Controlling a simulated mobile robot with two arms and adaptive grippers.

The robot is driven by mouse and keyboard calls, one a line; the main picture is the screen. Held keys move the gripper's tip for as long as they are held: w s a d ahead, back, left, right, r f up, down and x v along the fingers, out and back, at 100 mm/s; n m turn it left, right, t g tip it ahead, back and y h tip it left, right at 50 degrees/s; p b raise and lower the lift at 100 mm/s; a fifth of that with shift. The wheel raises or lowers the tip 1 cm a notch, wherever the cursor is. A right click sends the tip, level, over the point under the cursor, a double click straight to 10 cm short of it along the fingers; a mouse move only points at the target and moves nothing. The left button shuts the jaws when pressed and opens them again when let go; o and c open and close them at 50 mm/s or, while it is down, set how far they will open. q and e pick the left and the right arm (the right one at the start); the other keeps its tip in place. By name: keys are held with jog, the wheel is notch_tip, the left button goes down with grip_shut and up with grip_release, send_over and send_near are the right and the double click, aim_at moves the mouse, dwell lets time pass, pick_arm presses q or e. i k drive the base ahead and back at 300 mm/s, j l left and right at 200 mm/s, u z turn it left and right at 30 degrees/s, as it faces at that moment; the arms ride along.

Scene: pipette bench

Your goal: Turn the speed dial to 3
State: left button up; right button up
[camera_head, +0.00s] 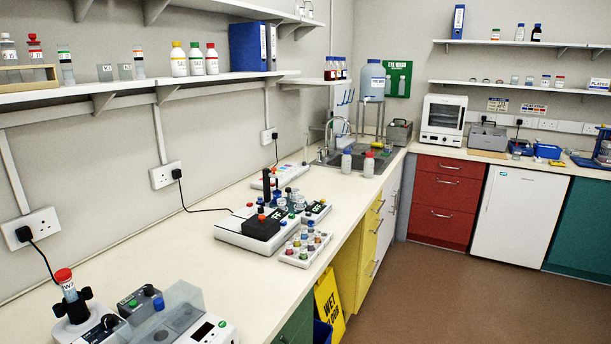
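No dial marked as a speed dial can be read at this size. At the bottom left a white device (85,328) holds an upright tube (67,284) with a red cap and a "W1" label between black clamp parts. A dark knob (109,322) shows on its right side. Behind it, a grey box (138,303) with a green front has a black knob (148,290) and a blue knob (158,304). The dial setting cannot be told. Neither of my grippers is in view.
A grey instrument (190,318) with a small display stands right of the knobs, cut off by the frame. Farther back are a white block device (262,228) and a rack of coloured caps (304,247). The bench (225,275) between is clear. A power cable (42,257) hangs left.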

aim_at(108, 320)
jog(key=u, duration=1.3)
